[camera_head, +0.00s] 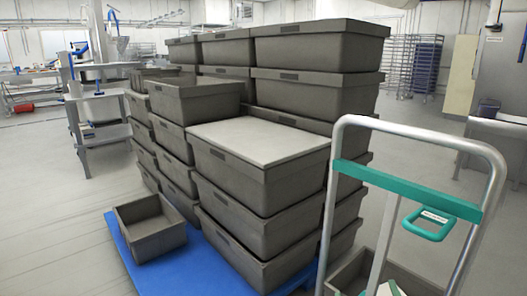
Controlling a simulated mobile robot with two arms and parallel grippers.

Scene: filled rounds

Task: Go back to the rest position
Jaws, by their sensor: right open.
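A small pale piece at the bottom edge, right of the middle, looks like the tip of my right gripper (390,289). It shows in front of the trolley's lower crate, and most of it is cut off by the frame. No held thing shows at it. My left gripper is not in view.
Stacked grey crates (250,180), one with a pale flat top, stand on a blue pallet (190,270). A small open crate (150,227) sits at its front left. A metal trolley frame (335,185) with a teal bar stands close on the right. The floor at left is clear.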

